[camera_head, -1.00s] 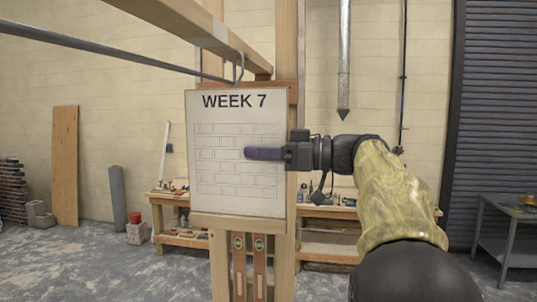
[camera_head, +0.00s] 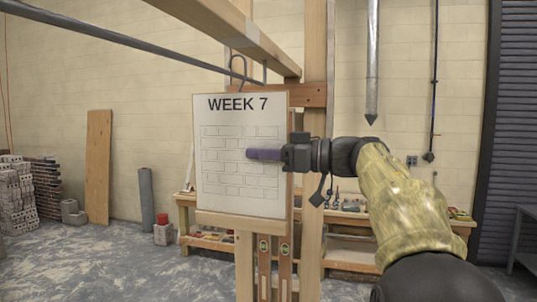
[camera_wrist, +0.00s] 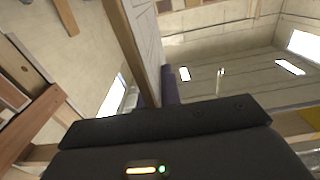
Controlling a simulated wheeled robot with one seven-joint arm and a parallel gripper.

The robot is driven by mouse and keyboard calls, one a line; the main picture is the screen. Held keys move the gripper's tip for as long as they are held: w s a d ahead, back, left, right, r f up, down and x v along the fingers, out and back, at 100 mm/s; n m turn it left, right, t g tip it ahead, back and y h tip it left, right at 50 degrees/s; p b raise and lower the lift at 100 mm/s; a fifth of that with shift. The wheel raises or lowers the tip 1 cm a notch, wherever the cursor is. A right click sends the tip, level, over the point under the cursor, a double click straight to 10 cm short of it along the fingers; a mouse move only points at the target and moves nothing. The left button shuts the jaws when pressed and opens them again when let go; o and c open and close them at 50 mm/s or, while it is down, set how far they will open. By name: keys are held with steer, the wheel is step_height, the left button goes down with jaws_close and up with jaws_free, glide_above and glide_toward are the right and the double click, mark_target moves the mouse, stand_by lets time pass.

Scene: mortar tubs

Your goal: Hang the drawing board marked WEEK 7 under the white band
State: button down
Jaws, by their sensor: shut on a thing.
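The drawing board marked WEEK 7 (camera_head: 240,185) is upright, its brick drawing facing the head camera. My gripper (camera_head: 262,154) is shut on its right edge, with a purple finger across the face. A wire hook (camera_head: 237,66) rises above the board's top edge at the grey rod (camera_head: 130,45). I cannot tell whether the hook is around the rod or only in front of it. A pale whitish band (camera_head: 238,40) wraps the wooden beam above the hook. In the wrist view the board (camera_wrist: 130,45) shows edge-on beside a purple finger (camera_wrist: 169,85).
A wooden post (camera_head: 316,200) and crosspiece stand close behind the board. Two spirit levels (camera_head: 264,265) hang below it. A low bench (camera_head: 350,225) with tools is behind. A plank (camera_head: 98,165) and brick stacks stand at left.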

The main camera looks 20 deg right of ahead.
steer(key=shift+f+b, duration=0.7)
steer(key=shift+f, duration=0.7)
steer(key=c, duration=1.5)
jaws_free()
steer(key=shift+d, duration=0.1)
steer(key=b+v, duration=0.3)
steer(key=v, duration=1.4)
steer(key=shift+s+d+b, duration=0.1)
steer(key=shift+s+b, duration=0.05)
steer(key=shift+b, duration=0.2)
